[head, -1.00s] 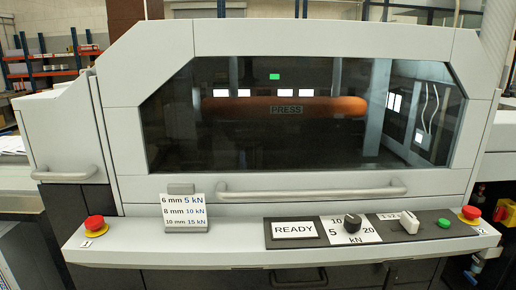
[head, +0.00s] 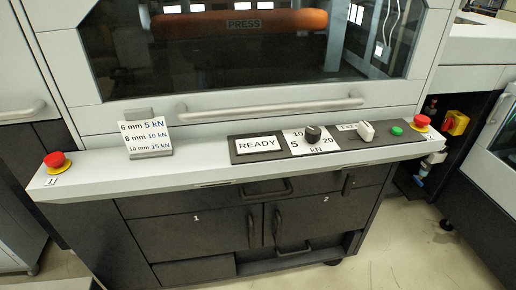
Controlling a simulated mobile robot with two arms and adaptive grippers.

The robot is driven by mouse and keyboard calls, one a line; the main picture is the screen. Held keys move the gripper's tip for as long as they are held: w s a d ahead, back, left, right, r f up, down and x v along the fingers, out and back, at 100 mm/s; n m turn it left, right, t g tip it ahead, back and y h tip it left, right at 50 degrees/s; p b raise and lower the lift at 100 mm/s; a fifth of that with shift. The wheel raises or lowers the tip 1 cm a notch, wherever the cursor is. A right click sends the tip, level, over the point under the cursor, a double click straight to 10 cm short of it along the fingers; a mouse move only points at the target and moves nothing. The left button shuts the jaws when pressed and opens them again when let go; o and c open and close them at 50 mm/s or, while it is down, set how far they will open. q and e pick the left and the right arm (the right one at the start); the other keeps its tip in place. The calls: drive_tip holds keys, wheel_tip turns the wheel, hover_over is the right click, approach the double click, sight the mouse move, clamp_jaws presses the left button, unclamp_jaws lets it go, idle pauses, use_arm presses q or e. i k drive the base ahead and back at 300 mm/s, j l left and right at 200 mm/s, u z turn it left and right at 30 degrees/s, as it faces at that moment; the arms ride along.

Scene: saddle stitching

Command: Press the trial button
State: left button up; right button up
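A small round green button (head: 397,131) sits near the right end of the dark control panel (head: 350,144) on the machine's front ledge; I cannot read a trial label on it. Left of it on the panel are a white lever or switch (head: 366,131), a black force knob (head: 313,133) on a white kN dial, and a display (head: 258,145) reading READY. The knob's exact setting is hard to tell. Neither of my grippers is in view.
Red emergency stops stand at the ledge's left (head: 57,163) and right (head: 422,122) ends. A card (head: 146,135) lists mm and kN values. A long handle (head: 250,108) runs below the press window (head: 250,50). Dark cupboards (head: 220,222) lie below; the floor in front is clear.

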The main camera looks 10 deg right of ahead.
sight(396, 131)
drive_tip(key=z, duration=1.25)
